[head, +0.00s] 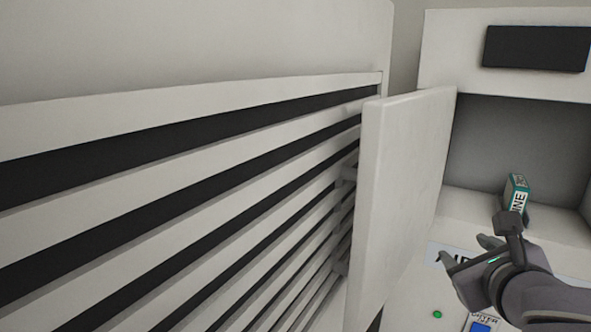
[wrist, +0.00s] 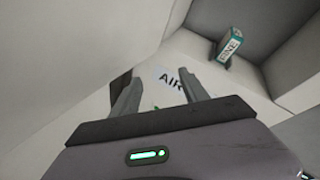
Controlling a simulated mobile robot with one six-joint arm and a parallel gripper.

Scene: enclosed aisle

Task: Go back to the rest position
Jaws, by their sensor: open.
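My gripper (head: 478,250) is at the lower right of the head view, in front of the white cabinet. Its two fingers are apart with nothing between them, as the wrist view (wrist: 160,95) also shows. A small teal and white box (head: 517,188) stands upright inside the cabinet's open recess, beyond my gripper. The box (wrist: 229,48) is at the upper right of the wrist view, apart from the fingers. My arm hides its lower part in the head view.
A white panel (head: 400,180) stands open left of the recess (head: 530,140). Slatted white shelving (head: 180,200) fills the left. A dark screen (head: 537,48) is above the recess. An "AIR" label (wrist: 170,80), a green button (head: 437,314) and a blue panel (head: 480,327) are below it.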

